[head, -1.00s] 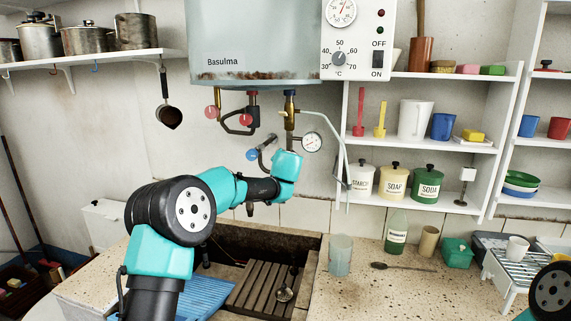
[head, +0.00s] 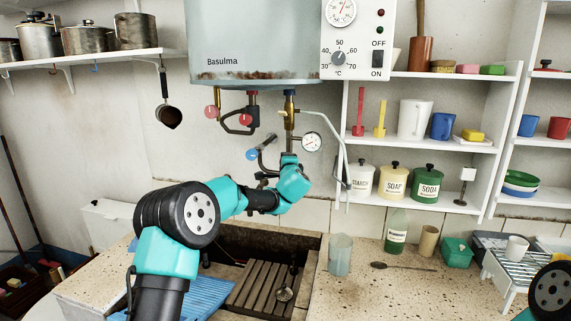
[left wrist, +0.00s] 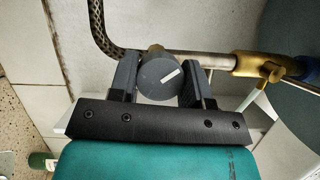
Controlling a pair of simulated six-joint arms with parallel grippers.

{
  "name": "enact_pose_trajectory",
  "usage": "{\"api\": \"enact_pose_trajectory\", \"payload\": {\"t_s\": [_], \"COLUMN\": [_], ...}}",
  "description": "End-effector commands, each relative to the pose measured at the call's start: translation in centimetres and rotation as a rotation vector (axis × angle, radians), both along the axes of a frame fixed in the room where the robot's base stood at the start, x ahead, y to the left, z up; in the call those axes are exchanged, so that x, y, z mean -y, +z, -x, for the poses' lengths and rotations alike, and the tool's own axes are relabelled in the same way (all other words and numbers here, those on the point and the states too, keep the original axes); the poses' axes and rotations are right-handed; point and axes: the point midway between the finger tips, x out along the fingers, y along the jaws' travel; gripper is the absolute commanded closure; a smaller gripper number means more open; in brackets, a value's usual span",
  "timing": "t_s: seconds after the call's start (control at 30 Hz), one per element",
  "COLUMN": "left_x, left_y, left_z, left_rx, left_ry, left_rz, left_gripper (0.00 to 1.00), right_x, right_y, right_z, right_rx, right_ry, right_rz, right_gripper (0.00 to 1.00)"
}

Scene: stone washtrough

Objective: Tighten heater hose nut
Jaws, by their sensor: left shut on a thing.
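In the left wrist view a dark grey round nut (left wrist: 158,84) with a white stripe on its face sits between the fingers of my left gripper (left wrist: 156,84). The gripper is shut on it from both sides. In the head view my left gripper (head: 289,158) is up under the heater (head: 255,40), below the brass pipe fitting (head: 290,108); the nut is hard to make out there. My right gripper is out of view.
A round gauge (head: 312,142) and a thin grey pipe (head: 338,130) are close right of my left gripper. A blue tap handle (head: 253,154) is close left. A clear beaker (head: 340,254) stands on the counter below, beside the trough with its wooden slats (head: 262,285).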

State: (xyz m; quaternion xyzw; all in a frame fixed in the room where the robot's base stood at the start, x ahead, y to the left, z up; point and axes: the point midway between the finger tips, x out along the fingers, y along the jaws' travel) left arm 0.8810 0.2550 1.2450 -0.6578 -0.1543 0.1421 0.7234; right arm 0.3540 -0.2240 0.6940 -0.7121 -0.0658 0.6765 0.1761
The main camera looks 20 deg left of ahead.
Motion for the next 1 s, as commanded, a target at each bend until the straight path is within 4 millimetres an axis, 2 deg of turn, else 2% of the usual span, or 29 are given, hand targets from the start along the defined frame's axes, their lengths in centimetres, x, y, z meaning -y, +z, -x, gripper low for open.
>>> {"api": "enact_pose_trajectory", "payload": {"t_s": [0.5,0.7,1.0], "left_x": [-0.11,-0.10,-0.05], "left_y": [-0.13,-0.14,-0.13], "left_z": [-0.01,-0.02,-0.01], "left_rx": [-0.014,-0.018,-0.018], "left_ry": [0.001,0.000,-0.001], "left_rz": [-0.438,-0.529,-0.569], "left_gripper": [0.80,0.80,0.80], "right_x": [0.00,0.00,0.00], "right_y": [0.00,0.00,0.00], "right_z": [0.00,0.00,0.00], "right_rx": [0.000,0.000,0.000], "right_ry": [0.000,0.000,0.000], "right_rz": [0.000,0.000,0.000], "right_gripper": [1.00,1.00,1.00]}}
